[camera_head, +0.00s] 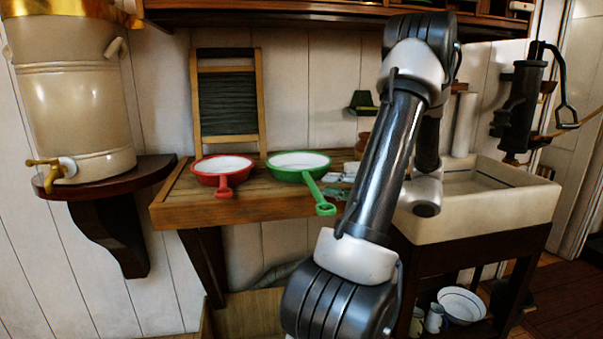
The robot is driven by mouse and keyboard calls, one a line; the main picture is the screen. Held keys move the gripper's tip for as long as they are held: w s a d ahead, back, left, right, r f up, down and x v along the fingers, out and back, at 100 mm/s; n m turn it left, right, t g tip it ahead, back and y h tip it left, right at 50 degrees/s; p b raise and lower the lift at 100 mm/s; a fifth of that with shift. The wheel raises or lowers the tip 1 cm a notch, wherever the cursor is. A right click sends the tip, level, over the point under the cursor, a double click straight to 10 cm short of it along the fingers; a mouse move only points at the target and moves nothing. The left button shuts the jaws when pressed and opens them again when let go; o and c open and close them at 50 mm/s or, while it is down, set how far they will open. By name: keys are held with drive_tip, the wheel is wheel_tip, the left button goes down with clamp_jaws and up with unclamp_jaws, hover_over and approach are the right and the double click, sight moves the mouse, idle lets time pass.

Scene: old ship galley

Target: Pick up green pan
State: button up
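The green pan (298,161) sits on the wooden counter (245,207), right of a red pan. It is white inside, and its green handle points toward me and to the right, with the handle's end reaching over the counter's front edge. My arm stands in front of the right part of the counter and the sink, to the right of the green pan and apart from it in the picture. My gripper cannot be made out; the far end of the arm is partly hidden behind its own links.
The red pan (222,168) stands close to the green pan's left. A washboard (228,100) leans on the wall behind. A large water container (75,95) stands on a shelf at left. A stone sink (500,215) is at right. A shelf overhangs the counter.

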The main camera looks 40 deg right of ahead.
sight(310, 178)
drive_tip(key=x, duration=0.7)
drive_tip(key=shift+c, duration=0.2)
clamp_jaws()
